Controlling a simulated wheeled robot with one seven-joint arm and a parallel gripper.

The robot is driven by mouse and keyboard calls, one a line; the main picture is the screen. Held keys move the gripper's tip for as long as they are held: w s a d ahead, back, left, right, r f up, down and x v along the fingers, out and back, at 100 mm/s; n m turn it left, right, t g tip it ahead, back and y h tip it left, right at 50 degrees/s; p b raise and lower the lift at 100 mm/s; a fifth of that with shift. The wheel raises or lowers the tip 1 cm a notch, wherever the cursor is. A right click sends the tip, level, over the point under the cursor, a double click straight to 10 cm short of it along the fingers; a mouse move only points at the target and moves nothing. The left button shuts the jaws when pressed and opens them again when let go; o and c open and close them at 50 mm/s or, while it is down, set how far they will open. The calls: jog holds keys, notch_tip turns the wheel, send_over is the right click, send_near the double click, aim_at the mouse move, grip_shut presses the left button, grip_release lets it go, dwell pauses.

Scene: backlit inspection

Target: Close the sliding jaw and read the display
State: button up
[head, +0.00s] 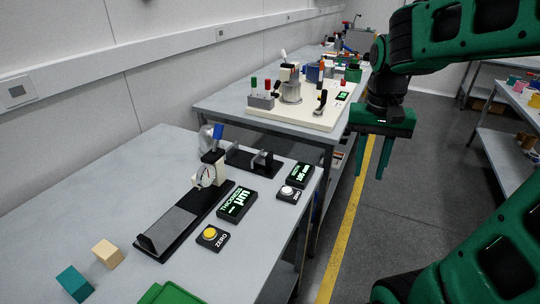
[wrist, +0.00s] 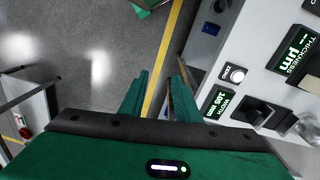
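A black-based width fixture with grey upright jaws (head: 262,160) stands near the back right of the near table; a gap shows between its jaws. In the wrist view a dark jaw block (wrist: 256,112) shows at the right. The width display (head: 300,175), lit green-white, lies in front of it and also shows in the wrist view (wrist: 222,103), apparently reading about 105 mm; the digits are small. My gripper (head: 371,172) hangs over the aisle, right of the table and apart from the fixture. Its fingers (wrist: 161,72) are apart, with nothing between them.
A dial-gauge stand (head: 207,172), thickness display (head: 237,204), yellow zero button (head: 210,233) and white zero button (head: 288,191) share the near table. Teal (head: 73,283) and tan (head: 107,253) blocks lie front left. A cluttered second table (head: 225,103) stands behind. The aisle floor is clear.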

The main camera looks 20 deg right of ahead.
jog(key=w+a+r, duration=0.1)
jog(key=w+a, duration=0.2)
jog(key=w, duration=0.3)
jog(key=w+a+r, duration=0.1)
jog(key=w+a, duration=0.1)
jog(key=w, duration=0.5)
jog(key=m, duration=0.2)
send_over(269, 154)
jog(key=f, duration=0.2)
jog(key=shift+w+f+y, duration=0.1)
jog(key=shift+f+y, duration=0.1)
jog(key=shift+y, duration=0.1)
notch_tip(269, 154, down, 10)
jog(key=shift+f, duration=0.1)
grip_shut()
